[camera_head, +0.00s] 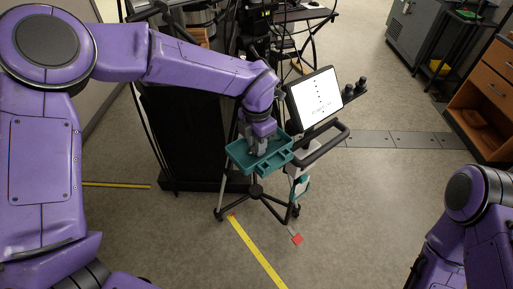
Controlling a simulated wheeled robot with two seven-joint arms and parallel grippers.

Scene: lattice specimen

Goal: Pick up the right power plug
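No power plug can be clearly made out in the head view. My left gripper (257,149) reaches down over the teal tray (276,163) of a wheeled stand. Its fingertips are at or inside the tray's left part. They are too small to tell whether they are open or shut, or whether they hold anything. Any small thing under the fingers is hidden. My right arm shows only at the lower right edge, and its gripper is out of view.
A lit screen (317,98) and a dark handle (324,145) stand right of the tray. A small teal and white part (301,186) hangs on the stand below. A black cabinet (185,140) is behind on the left. The floor (370,200) at right is clear.

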